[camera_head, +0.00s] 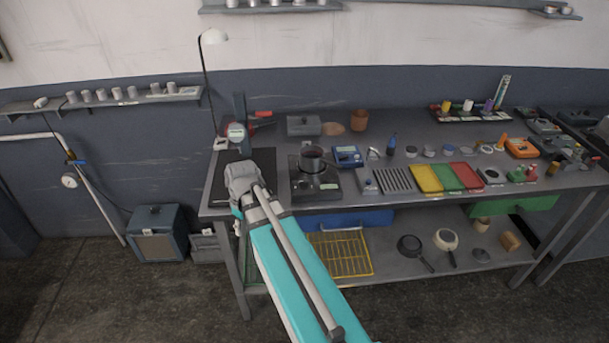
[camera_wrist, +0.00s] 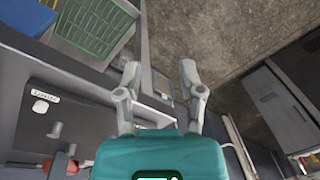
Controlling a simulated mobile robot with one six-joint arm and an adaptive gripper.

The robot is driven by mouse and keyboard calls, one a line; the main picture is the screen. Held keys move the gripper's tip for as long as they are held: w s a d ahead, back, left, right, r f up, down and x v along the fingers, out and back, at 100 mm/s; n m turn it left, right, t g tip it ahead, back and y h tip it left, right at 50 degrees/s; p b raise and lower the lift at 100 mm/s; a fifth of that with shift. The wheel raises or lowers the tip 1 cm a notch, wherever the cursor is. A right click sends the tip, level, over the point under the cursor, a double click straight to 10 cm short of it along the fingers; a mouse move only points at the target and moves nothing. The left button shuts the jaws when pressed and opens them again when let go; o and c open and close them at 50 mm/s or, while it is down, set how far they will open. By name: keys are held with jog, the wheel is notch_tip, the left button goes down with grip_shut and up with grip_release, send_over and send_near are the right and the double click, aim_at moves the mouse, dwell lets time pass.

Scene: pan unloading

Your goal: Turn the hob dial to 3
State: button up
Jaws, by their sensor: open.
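The hob (camera_head: 333,193) is a dark flat unit on the bench, left of the middle in the head view. A dark pot (camera_head: 312,163) stands on it. A small pale green label or display shows near its front right; the dial and its setting are too small to make out. The hob is not recognisable in the wrist view.
A blue device (camera_head: 347,156) stands right of the pot, with yellow, green and red trays (camera_head: 425,180) farther right. A tall lamp (camera_head: 213,38) rises at the back left.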

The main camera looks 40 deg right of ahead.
jog(key=w+d+r+n+y+p, duration=0.1)
jog(key=w+d+r+n+p, duration=0.15)
jog(key=d, duration=0.45)
jog(key=w+d+r+n+p, duration=0.2)
jog(key=d+r+p, duration=0.15)
jog(key=d, duration=0.35)
jog(key=n+t+y+p, duration=0.2)
jog(key=n+p, duration=0.2)
jog(key=p, duration=0.1)
send_near(304, 181)
jog(key=v, duration=0.4)
jog(key=shift+s+a+r+b, duration=0.15)
jog(key=shift+s+r+b, duration=0.05)
jog(key=shift+b, duration=0.1)
jog(key=shift+f, duration=0.1)
jog(key=b+x, duration=1.2)
jog(key=x, duration=0.1)
jog(key=shift+w+f+b, duration=0.3)
jog(key=shift+b, duration=0.05)
grip_shut()
